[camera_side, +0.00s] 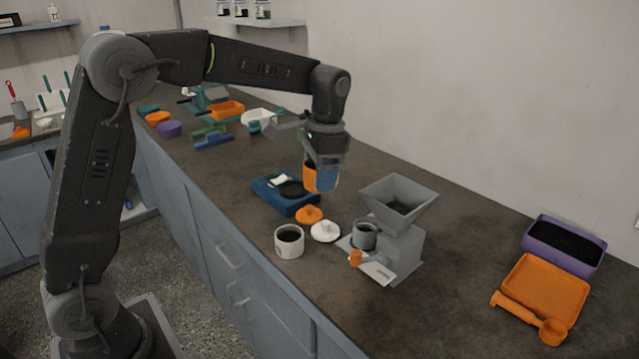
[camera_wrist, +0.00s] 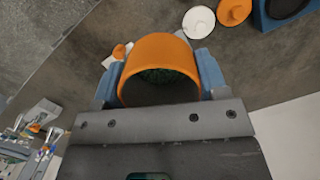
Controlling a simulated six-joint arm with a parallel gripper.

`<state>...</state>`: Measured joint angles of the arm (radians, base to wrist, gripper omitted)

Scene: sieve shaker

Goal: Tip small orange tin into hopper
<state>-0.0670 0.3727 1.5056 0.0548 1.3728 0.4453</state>
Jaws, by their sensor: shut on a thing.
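My gripper (camera_side: 322,180) is shut on a small orange tin (camera_side: 310,176) and holds it above the counter, left of the hopper and a little higher. In the wrist view the orange tin (camera_wrist: 158,52) sits between the two blue fingers, with dark greenish grains inside. The grey hopper (camera_side: 400,203) stands on a grey machine body and has dark grains in its funnel. The tin is beside the hopper, not over its mouth. The hopper cannot be made out in the wrist view.
A grey cup (camera_side: 364,235) stands by the machine. A white tin (camera_side: 289,242), an orange lid (camera_side: 309,215) and a white lid (camera_side: 325,231) lie nearby. A blue scale (camera_side: 284,197) is behind them. A purple tray (camera_side: 562,246) and an orange tray (camera_side: 545,288) are at right.

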